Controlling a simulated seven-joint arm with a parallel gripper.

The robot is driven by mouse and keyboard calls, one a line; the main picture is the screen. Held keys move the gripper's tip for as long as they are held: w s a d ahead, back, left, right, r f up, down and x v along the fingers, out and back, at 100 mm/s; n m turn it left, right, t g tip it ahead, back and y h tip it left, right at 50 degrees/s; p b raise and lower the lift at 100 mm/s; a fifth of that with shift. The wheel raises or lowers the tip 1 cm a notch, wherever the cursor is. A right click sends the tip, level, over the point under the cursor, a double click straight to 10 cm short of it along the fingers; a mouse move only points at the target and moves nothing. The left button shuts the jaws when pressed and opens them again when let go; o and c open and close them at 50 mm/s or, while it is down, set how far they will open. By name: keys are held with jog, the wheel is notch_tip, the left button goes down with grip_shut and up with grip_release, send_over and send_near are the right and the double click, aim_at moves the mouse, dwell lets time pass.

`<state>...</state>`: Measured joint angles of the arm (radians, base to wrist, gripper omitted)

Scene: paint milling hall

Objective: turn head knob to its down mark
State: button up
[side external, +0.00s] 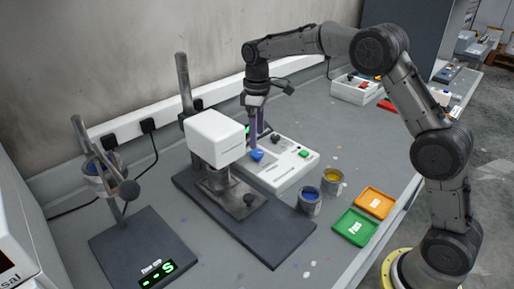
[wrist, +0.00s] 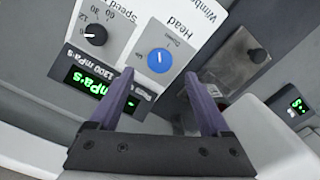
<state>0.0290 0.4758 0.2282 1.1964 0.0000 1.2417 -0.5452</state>
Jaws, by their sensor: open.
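The head knob (wrist: 158,61) is a round blue dial with a short white pointer line, on a white panel printed "Head". Small print, which seems to read "Down", lies just above it in the wrist view. The knob also shows in the side view (side external: 257,155) on the white control box (side external: 297,171). My gripper (wrist: 159,75) has two purple fingers, apart and empty, one on each side of the knob in the wrist view. In the side view my gripper (side external: 258,138) points down just above the knob. I cannot tell whether the fingers touch it.
A black speed knob (wrist: 95,34) and a green display (wrist: 100,90) sit beside the head knob. The white mixer head (side external: 215,138) stands close left of my gripper. Paint cans (side external: 310,203) and green (side external: 355,228) and orange (side external: 374,203) trays lie to the right.

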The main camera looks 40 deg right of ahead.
aim_at(257, 152)
jog(key=shift+f, duration=2.75)
jog(key=shift+c, duration=0.3)
grip_shut()
jog(key=shift+m, duration=0.3)
jog(key=m, duration=0.3)
jog(key=shift+m, duration=1.9)
jog(key=shift+r, duration=0.1)
